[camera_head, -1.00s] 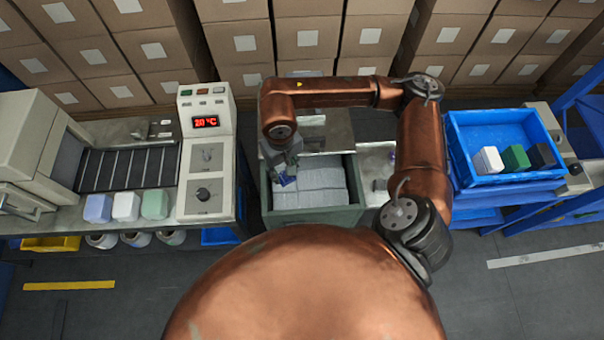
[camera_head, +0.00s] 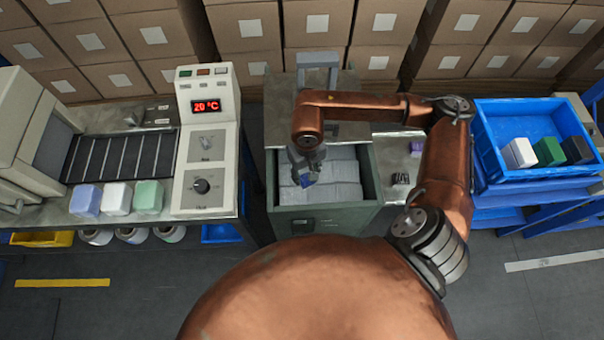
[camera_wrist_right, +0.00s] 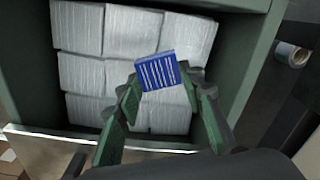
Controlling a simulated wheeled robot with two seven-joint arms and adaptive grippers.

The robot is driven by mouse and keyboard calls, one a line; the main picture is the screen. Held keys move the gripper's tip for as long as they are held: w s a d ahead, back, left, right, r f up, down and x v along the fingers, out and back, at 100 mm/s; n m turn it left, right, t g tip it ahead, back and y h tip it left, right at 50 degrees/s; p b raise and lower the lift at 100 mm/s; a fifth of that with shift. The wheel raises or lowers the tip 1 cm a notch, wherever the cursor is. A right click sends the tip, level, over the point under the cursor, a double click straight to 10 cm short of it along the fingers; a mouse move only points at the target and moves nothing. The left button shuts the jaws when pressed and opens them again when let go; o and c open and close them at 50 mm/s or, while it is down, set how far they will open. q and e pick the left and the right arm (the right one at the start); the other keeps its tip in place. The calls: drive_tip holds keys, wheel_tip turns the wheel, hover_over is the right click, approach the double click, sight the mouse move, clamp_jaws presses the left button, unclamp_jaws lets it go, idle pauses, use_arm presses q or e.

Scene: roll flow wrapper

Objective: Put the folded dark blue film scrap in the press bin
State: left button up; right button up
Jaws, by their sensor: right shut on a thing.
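The folded dark blue film scrap (camera_wrist_right: 160,72) has pale stripes in the right wrist view. It also shows as a small blue patch in the head view (camera_head: 305,181). My right gripper (camera_wrist_right: 163,88) is shut on the scrap, with a green finger on each side of it. The press bin (camera_head: 322,220) is a grey-green open box holding several pale wrapped blocks (camera_head: 345,172). The gripper and scrap are over the blocks, inside the bin's outline; the height above them is hard to tell. My left gripper is not in view.
A control panel (camera_head: 207,150) and a roller conveyor (camera_head: 125,155) stand left of the bin. Pale blue, white and green blocks sit on the conveyor's front ledge. A blue tray (camera_head: 535,180) with white, green and black blocks stands right. Stacked cartons line the back.

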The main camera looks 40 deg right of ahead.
drive_tip(key=w+f, duration=0.1)
drive_tip(key=f, duration=0.1)
drive_tip(key=w+d+f, duration=0.1)
drive_tip(key=w+f, duration=0.1)
drive_tip(key=shift+f+b, duration=0.15)
drive_tip(key=shift+b, duration=0.2)
drive_tip(key=f, duration=0.2)
drive_tip(key=f+b, duration=0.1)
drive_tip(key=shift+w+d+f, duration=0.1)
drive_tip(key=shift+w+f, duration=0.25)
drive_tip(key=shift+f, duration=0.15)
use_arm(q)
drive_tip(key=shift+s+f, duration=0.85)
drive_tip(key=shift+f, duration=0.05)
use_arm(e)
drive_tip(key=shift+f, duration=0.2)
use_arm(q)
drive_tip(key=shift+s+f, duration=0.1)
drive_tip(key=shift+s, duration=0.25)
use_arm(e)
drive_tip(key=o, duration=0.7)
drive_tip(key=shift+r, duration=0.1)
drive_tip(key=shift+o, duration=0.2)
